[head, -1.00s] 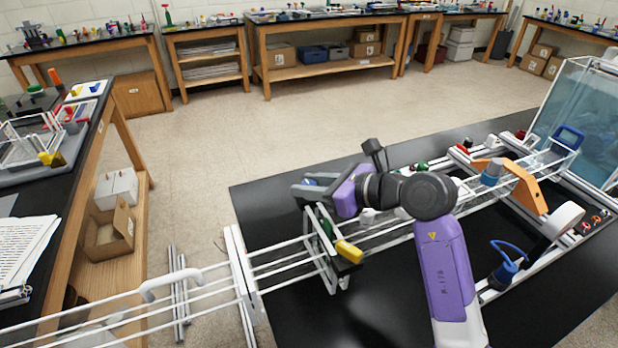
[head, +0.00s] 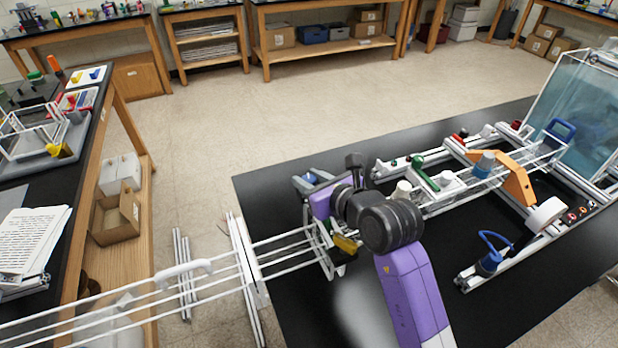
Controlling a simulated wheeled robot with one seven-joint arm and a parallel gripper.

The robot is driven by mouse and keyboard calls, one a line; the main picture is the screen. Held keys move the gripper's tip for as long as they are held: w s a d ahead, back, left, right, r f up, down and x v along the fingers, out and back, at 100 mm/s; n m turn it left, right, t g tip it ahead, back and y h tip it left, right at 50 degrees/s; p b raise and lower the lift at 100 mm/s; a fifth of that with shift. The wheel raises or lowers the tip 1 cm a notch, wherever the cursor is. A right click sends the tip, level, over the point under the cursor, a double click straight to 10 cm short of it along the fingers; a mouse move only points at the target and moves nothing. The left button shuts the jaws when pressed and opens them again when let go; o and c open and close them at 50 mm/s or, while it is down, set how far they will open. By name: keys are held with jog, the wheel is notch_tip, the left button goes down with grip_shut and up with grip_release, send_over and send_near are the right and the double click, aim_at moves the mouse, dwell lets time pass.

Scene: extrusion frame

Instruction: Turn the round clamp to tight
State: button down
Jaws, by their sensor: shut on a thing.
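My gripper (head: 309,181) is at the left end of the extrusion frame (head: 473,270), above the black table. Its grey fingers are shut around a small blue part (head: 311,178), which is mostly hidden by the fingers and my purple wrist. I cannot tell for sure whether this part is the round clamp. My arm crosses in front of the frame's near left section and hides some of its rails and fittings.
White rods (head: 215,265) run left from the frame past the table edge. A yellow piece (head: 345,244), a green handle (head: 424,174), an orange bracket (head: 514,180) and a blue clamp (head: 490,260) stand close by. A clear tank (head: 585,110) is at right. The black table's (head: 360,315) front is bare.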

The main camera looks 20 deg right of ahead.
jog(key=c, duration=1.1)
grip_release()
jog(key=shift+o, duration=0.2)
jog(key=shift+s, duration=0.15)
jog(key=b+v, duration=0.1)
jog(key=v, duration=0.6)
jog(key=shift+s+d+r, duration=0.1)
jog(key=shift+s+r, duration=0.1)
jog(key=shift+s, duration=0.05)
